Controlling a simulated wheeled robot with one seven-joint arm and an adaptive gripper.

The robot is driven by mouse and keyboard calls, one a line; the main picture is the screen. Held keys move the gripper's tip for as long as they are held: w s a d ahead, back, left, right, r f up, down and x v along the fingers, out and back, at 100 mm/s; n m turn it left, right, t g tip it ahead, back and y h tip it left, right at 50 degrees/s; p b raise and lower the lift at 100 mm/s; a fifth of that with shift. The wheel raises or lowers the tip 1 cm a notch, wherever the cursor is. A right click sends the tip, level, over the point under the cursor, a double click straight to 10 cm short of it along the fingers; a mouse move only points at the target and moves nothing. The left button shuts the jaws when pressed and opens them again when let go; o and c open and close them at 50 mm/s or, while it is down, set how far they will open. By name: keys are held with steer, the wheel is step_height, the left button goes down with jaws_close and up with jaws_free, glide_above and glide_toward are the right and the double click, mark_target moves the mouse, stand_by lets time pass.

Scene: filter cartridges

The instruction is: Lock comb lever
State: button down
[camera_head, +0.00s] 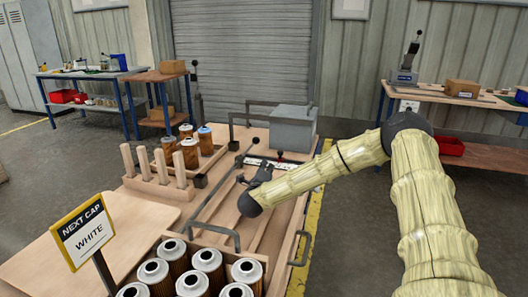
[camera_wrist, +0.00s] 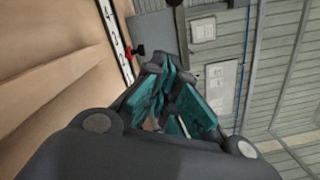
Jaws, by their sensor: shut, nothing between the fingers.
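My gripper (camera_head: 262,172) is shut and empty over the wooden bench, close to the white strip (camera_head: 268,161) in front of the grey box. In the wrist view its teal-padded fingers (camera_wrist: 172,92) are together. A small red clamp-like part with a black end (camera_head: 280,157) sits on the strip just beyond my gripper; it also shows in the wrist view (camera_wrist: 136,50), beside the fingers and apart from them. A thin lever with a black knob (camera_head: 255,141) stands at the strip's left. I cannot tell which of these is the comb lever.
A grey box (camera_head: 292,128) stands behind the strip. Wooden pegs (camera_head: 161,166) and several filter cartridges (camera_head: 190,152) are at the left. More cartridges fill a front crate (camera_head: 247,251). A sign (camera_head: 83,231) reads "NEXT CAP WHITE". Metal handles edge the bench.

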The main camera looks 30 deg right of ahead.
steer(key=shift+w+a, duration=0.1)
steer(key=shift+w, duration=0.05)
steer(key=x, duration=1)
steer(key=shift+w+a+r+p, duration=0.15)
steer(key=shift+w+a+r, duration=0.1)
steer(key=shift+w, duration=0.2)
steer(key=shift+w+a+r+p, duration=0.15)
steer(key=shift+w+a+r, duration=0.15)
steer(key=shift+w, duration=0.15)
steer(key=shift+w+a+r, duration=0.3)
steer(key=shift+w+r, duration=0.1)
steer(key=shift+w, duration=0.15)
steer(key=shift+r, duration=0.1)
